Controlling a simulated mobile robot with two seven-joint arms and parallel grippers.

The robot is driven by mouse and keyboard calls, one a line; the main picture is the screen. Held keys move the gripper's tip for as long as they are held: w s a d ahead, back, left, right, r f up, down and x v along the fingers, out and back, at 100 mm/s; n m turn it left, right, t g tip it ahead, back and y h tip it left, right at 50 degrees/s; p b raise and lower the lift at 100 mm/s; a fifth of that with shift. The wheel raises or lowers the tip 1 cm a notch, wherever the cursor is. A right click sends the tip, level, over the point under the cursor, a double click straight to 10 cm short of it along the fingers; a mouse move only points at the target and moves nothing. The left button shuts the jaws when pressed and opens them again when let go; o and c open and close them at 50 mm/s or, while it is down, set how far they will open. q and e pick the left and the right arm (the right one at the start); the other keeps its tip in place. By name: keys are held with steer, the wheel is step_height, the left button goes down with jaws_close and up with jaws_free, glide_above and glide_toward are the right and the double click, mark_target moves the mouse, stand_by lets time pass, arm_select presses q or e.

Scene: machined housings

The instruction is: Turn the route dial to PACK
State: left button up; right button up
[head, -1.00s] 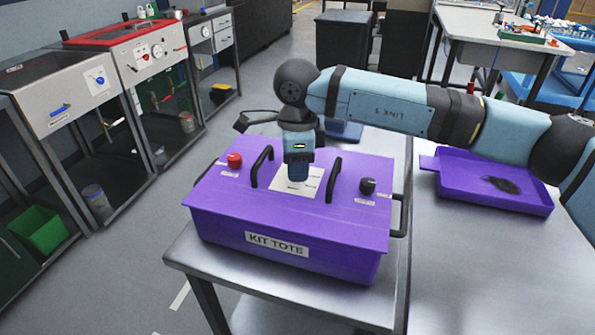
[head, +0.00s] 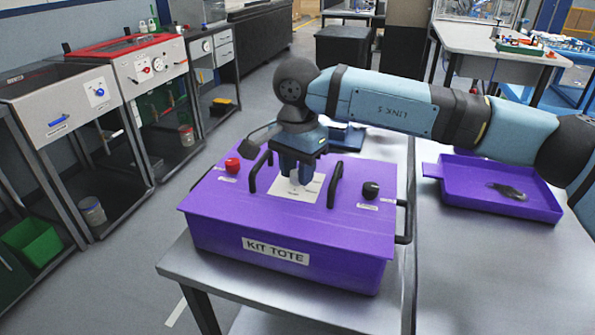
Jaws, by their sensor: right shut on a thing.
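The purple kit tote (head: 340,259) stands on the metal table, with a white plate (head: 307,190) in the middle of its lid. My right gripper (head: 296,180) points down at this plate, between two black handles. Its fingers are shut on the route dial, which they hide almost wholly. I cannot read the plate's marks or the dial's pointer. My left gripper is not in view.
A red knob (head: 232,165) is left of the gripper and a black knob (head: 370,189) is right of it, both on the lid. The black handles (head: 335,184) stand close to my fingers. A purple tray (head: 497,201) with a dark item lies on the table to the right.

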steer(key=shift+n, duration=0.6)
steer(key=o, duration=0.9)
steer(key=shift+o, duration=0.2)
steer(key=shift+r, duration=0.15)
step_height(320, 180, up, 14)
steer(key=p, duration=0.1)
steer(key=shift+f+p, duration=0.2)
steer(key=shift+p, duration=0.2)
